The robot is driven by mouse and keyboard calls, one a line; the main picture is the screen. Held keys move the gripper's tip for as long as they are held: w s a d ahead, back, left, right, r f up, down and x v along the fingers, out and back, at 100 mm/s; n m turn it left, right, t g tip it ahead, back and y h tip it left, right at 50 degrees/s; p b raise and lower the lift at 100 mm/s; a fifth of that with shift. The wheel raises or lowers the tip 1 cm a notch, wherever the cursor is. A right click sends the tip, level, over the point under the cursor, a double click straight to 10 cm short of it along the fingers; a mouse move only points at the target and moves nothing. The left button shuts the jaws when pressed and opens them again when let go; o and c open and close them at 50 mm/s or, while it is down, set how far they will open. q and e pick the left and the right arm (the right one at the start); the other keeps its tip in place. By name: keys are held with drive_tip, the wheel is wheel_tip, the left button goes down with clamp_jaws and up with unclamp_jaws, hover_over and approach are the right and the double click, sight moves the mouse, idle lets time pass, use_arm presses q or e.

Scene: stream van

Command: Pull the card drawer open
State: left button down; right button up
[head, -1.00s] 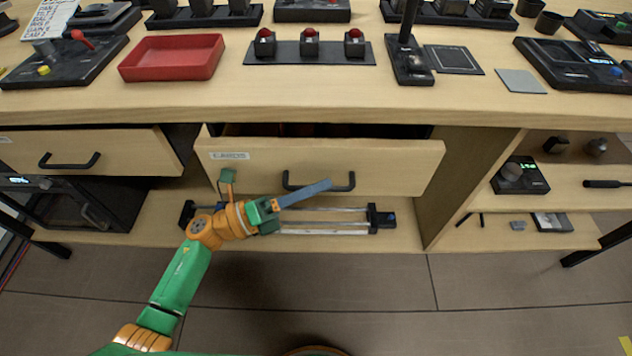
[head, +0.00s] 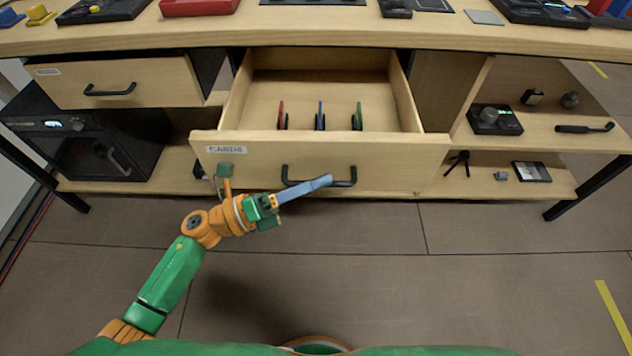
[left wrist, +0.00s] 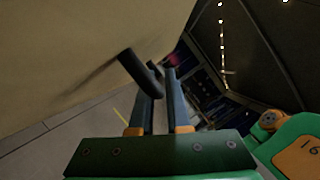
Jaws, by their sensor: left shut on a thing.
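The card drawer (head: 390,158) is a light wooden drawer with a "CARDS" label, pulled well out from under the counter. Inside it stand a red card (head: 282,114), a blue card (head: 320,115) and a green card (head: 357,115). Its dark bar handle (head: 343,181) is on the front. My left gripper (head: 328,182) is shut on the handle, its blue-grey fingers reaching it from the left. In the left wrist view, the handle (left wrist: 140,72) runs between the fingers, close to the drawer front (left wrist: 70,50). My right gripper is not in view.
Another drawer (head: 150,80) at the left stands partly open above a black cabinet (head: 60,135). Open shelves (head: 560,140) with small devices are at the right. The counter (head: 300,33) runs above. The floor (head: 400,270) in front is clear.

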use_arm(q)
drive_tip(key=shift+s, duration=0.25)
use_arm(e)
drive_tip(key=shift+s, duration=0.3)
use_arm(q)
drive_tip(key=c, duration=0.9)
unclamp_jaws()
drive_tip(key=b+v, duration=0.1)
drive_tip(key=v, duration=0.6)
drive_tip(key=shift+a+b, duration=0.1)
drive_tip(key=shift+b, duration=0.2)
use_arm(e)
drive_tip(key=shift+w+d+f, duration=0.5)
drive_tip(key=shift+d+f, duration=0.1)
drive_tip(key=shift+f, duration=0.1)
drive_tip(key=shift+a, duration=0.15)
